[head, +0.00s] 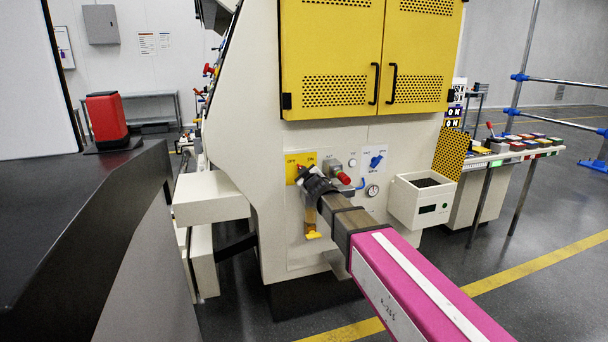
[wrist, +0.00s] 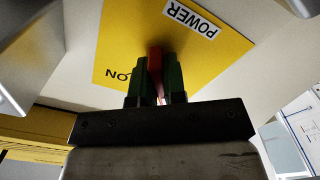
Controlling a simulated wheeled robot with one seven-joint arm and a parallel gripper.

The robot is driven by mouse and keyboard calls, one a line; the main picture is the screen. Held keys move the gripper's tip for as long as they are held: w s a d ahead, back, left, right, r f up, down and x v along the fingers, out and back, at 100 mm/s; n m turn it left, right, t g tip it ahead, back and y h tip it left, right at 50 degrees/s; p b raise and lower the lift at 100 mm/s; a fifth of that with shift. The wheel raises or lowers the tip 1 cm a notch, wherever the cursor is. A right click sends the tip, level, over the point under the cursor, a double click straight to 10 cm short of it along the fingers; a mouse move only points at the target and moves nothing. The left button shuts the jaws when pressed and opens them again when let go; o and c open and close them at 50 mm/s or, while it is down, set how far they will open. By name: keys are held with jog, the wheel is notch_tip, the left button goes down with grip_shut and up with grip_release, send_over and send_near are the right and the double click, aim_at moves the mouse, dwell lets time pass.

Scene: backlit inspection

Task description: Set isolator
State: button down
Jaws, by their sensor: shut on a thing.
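The isolator is a red handle on a yellow plate (head: 291,161) marked OFF and ON, on the front panel of a cream machine. In the wrist view the red handle (wrist: 155,62) stands between the two dark green fingers of my gripper (wrist: 155,75), which is shut on it. The yellow plate in the wrist view (wrist: 195,50) shows the words POWER and ON. In the head view my gripper (head: 303,172) reaches the plate and hides much of the handle, so its exact angle is hard to tell there.
To the right on the panel are a red knob (head: 343,178), a blue switch (head: 376,161) and a round gauge (head: 372,191). A yellow-ended lever (head: 313,234) hangs below my gripper. A white box (head: 423,200) juts out at right. Yellow doors (head: 370,55) are above.

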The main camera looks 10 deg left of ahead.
jog(key=shift+n, duration=0.7)
jog(key=c, duration=1.2)
grip_release()
jog(key=v, duration=1.1)
jog(key=shift+a, duration=0.1)
